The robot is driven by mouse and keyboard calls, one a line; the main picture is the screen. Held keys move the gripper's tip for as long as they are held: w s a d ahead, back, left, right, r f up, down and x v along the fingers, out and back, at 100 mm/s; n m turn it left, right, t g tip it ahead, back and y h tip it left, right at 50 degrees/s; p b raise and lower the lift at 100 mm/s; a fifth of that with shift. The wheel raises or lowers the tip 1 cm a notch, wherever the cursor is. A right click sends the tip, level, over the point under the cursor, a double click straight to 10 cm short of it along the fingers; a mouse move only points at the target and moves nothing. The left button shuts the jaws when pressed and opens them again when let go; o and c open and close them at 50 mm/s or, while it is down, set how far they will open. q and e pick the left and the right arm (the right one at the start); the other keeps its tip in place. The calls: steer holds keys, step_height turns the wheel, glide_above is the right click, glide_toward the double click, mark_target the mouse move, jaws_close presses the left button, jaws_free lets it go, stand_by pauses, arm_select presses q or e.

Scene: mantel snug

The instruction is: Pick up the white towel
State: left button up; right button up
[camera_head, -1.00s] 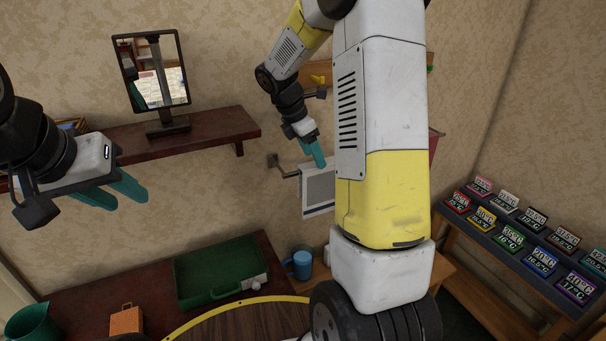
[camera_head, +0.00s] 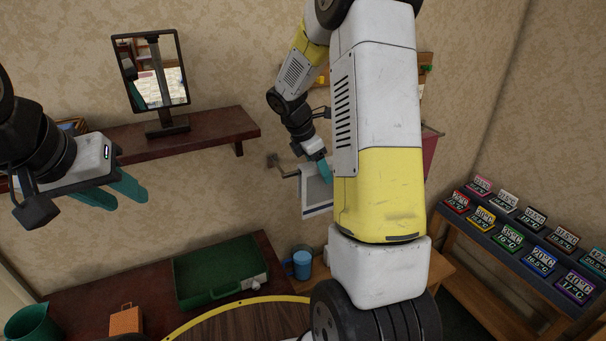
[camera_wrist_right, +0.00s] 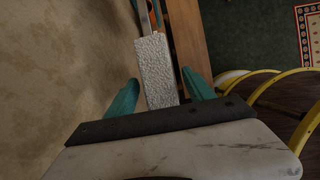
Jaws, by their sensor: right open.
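The white towel (camera_head: 314,200) hangs from a bar on the wall, with a grey panel and pale border. My arm partly hides its right side in the head view. My right gripper (camera_head: 323,172) is at the towel's upper part. In the right wrist view, the textured towel (camera_wrist_right: 154,58) shows edge-on between the two teal fingers of the open right gripper (camera_wrist_right: 160,92), with gaps on both sides. My left gripper (camera_head: 112,192) is at the left, away from the towel, with its two fingers apart and nothing between them.
A wall shelf (camera_head: 215,126) with a mirror (camera_head: 152,72) is left of the towel. Below are a green case (camera_head: 220,274), a blue mug (camera_head: 301,265) and an orange box (camera_head: 126,321). A rack of small signs (camera_head: 515,236) stands at the right.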

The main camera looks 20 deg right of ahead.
steer(key=shift+f, duration=0.15)
jaws_close()
stand_by(0.4)
